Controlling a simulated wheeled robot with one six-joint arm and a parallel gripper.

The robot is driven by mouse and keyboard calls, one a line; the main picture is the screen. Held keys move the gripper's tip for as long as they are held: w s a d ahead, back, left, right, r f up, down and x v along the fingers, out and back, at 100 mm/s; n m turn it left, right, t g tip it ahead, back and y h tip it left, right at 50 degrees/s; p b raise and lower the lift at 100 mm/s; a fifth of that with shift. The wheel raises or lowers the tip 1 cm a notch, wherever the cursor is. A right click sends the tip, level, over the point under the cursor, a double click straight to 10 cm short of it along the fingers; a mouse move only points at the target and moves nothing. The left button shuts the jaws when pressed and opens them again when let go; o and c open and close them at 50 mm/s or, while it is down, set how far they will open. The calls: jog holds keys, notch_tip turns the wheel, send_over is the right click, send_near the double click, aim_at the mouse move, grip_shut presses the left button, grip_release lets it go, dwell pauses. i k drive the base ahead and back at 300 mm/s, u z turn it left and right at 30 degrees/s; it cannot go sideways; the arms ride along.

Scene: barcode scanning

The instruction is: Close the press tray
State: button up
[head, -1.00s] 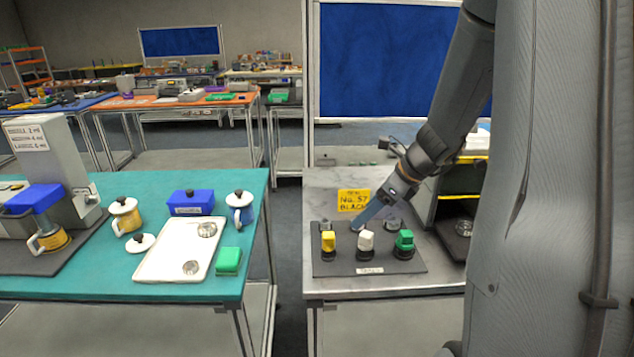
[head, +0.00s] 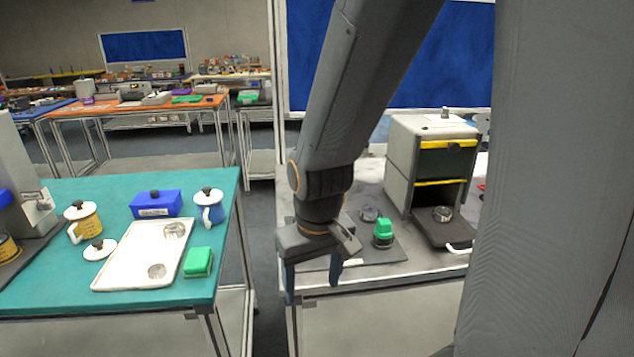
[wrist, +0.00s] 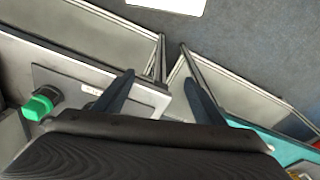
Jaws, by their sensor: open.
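The press (head: 398,165) is a grey box with yellow bars at the right of the grey table in the head view. Its dark tray (head: 430,229) is pulled out at the front, with a white handle (head: 459,250) and a round metal piece (head: 442,213) on it. My gripper (head: 305,290) points down at the front left edge of the same table, left of the tray and apart from it. Its fingers are apart and empty; they also show in the wrist view (wrist: 158,92). The tray is not visible in the wrist view.
A green-topped stamp (head: 383,233) stands on a dark mat (head: 372,254) between my gripper and the tray; my arm hides part of the mat. A teal table (head: 230,205) with a white tray (head: 133,272) and mugs stands left, across a gap.

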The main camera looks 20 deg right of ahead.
aim_at(458, 231)
jog(key=z, duration=1)
jog(key=k, duration=0.2)
jog(key=z, duration=0.55)
